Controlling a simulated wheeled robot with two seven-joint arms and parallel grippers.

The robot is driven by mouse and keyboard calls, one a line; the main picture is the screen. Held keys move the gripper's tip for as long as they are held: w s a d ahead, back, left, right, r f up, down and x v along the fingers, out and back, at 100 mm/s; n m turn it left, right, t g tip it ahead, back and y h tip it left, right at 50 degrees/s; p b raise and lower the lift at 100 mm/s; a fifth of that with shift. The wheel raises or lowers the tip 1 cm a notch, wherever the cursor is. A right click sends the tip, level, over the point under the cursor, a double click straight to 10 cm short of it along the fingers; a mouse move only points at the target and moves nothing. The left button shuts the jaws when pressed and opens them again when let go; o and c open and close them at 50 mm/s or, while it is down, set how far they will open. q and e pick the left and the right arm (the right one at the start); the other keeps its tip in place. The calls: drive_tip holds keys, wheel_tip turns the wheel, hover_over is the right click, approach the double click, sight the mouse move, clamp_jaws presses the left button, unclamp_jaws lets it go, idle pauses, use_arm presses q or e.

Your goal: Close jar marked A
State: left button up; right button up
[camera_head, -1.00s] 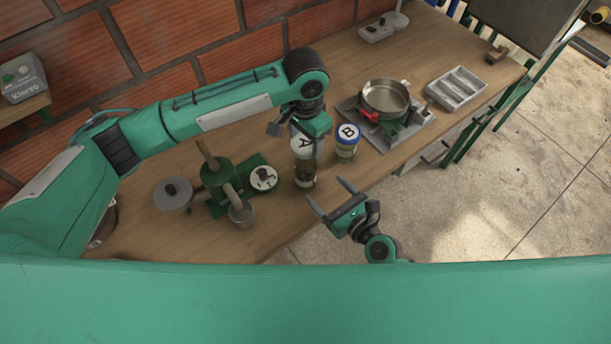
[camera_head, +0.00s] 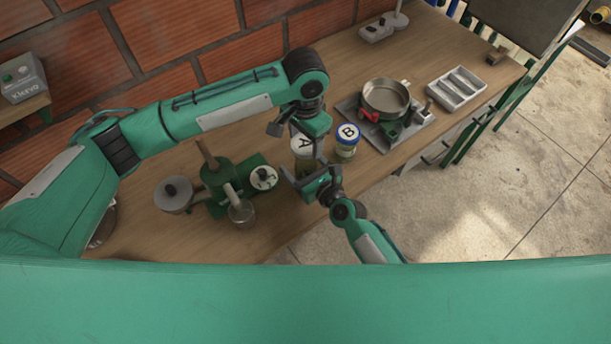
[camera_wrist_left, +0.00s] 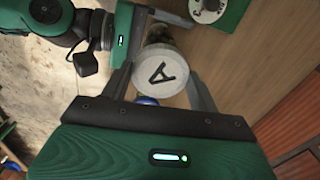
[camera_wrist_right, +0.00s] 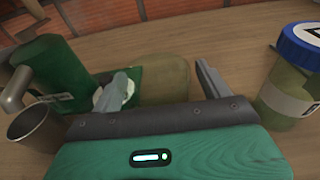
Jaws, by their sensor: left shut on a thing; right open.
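The white lid marked A (camera_head: 301,143) sits at the top of jar A, and my left gripper (camera_head: 305,135) is shut on it from above. In the left wrist view the lid (camera_wrist_left: 162,73) lies between the two fingers (camera_wrist_left: 160,85). Whether the lid is seated on the rim cannot be told. The jar's body (camera_head: 305,164) is upright and partly hidden. My right gripper (camera_head: 296,176) is open, low at the front of jar A. In the right wrist view the greenish jar body (camera_wrist_right: 165,75) shows between its fingers (camera_wrist_right: 165,80); contact is unclear.
Jar B (camera_head: 346,140) with a blue-rimmed lid stands just right of jar A. A pan (camera_head: 385,97) and grey tray (camera_head: 457,88) are at the back right.

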drive_tip(key=c, duration=1.5)
use_arm(q)
hover_over(306, 174)
drive_tip(key=w, duration=0.3)
drive_tip(key=shift+f, duration=2.5)
use_arm(e)
drive_tip(key=shift+o, duration=0.2)
use_arm(q)
drive_tip(key=shift+s, duration=0.1)
drive_tip(key=shift+f, duration=0.9)
drive_tip(key=shift+f, duration=0.2)
drive_tip(key=shift+a+f, duration=0.15)
drive_tip(key=shift+f, duration=0.15)
use_arm(e)
drive_tip(key=shift+s, duration=0.1)
